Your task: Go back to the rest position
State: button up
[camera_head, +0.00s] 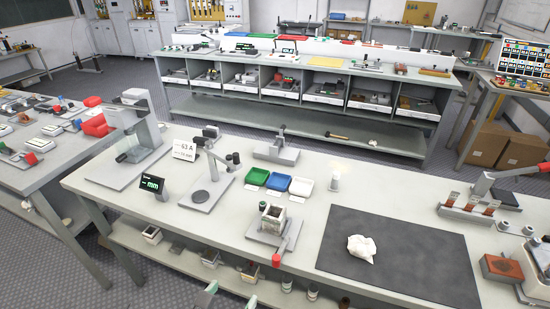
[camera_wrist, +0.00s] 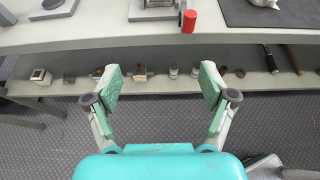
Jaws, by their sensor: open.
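My gripper (camera_wrist: 158,80) is open and empty in the wrist view. Its two green-padded fingers are spread wide apart, over the floor and lower shelf in front of the workbench. Nothing is between the fingers except the shelf behind them. In the head view only a small part of what looks like my gripper (camera_head: 211,289) shows at the bottom edge, in front of the bench. The workbench (camera_head: 330,190) stands before me, and its front edge (camera_wrist: 150,43) crosses the top of the wrist view. My gripper touches nothing that I can see.
On the bench are a dark mat (camera_head: 400,255) with a crumpled white cloth (camera_head: 361,248), a red-handled fixture (camera_head: 270,226), green, blue and white trays (camera_head: 278,182), and a digital display (camera_head: 151,184). The lower shelf (camera_wrist: 150,82) holds several small items. Patterned floor (camera_wrist: 40,140) lies clear below.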

jog(key=s+d+f+m+y, duration=0.3)
jog(key=s+d+f+m, duration=0.15)
jog(key=d+f, duration=0.4)
jog(key=s+d+f+m+y, duration=0.25)
jog(key=d+f+m, duration=0.25)
jog(key=d+f, duration=0.3)
jog(key=s+d+r+m+y, duration=0.1)
jog(key=s+d+m, duration=0.6)
jog(key=s+m, duration=0.3)
jog(key=s+d+r+m+t+h, duration=0.2)
jog(key=s+d+r+m, duration=0.2)
jog(key=s+r+m, duration=0.5)
jog(key=s+m, duration=0.3)
jog(key=shift+s+r, duration=0.15)
jog(key=shift+r, duration=0.25)
